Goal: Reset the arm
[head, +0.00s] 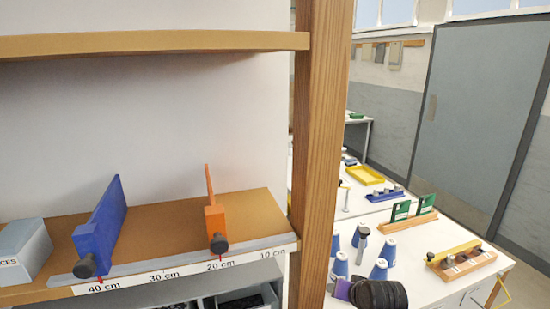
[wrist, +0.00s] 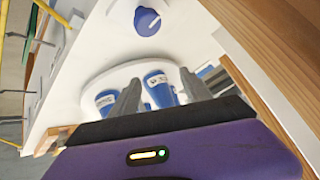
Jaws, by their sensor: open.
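My gripper (wrist: 160,92) shows in the wrist view, with a purple body and two grey fingers spread apart. No object is seen held between the fingers. Past them are blue cups with white labels, one (wrist: 105,99) left of the fingers and one (wrist: 159,90) seen between them. The cups stand on a round white plate (wrist: 96,82). In the head view, a dark ribbed part of my arm with some purple shows at the bottom edge, near the blue cups (head: 378,270). My fingertips are not clear there.
A wooden post (head: 319,150) stands left of the white table. The shelf (head: 160,225) holds a blue divider (head: 100,228), an orange divider (head: 215,220) and a grey box (head: 25,250). A wooden block with a yellow bar (head: 455,252) and a rack with green pieces (head: 405,221) are on the table.

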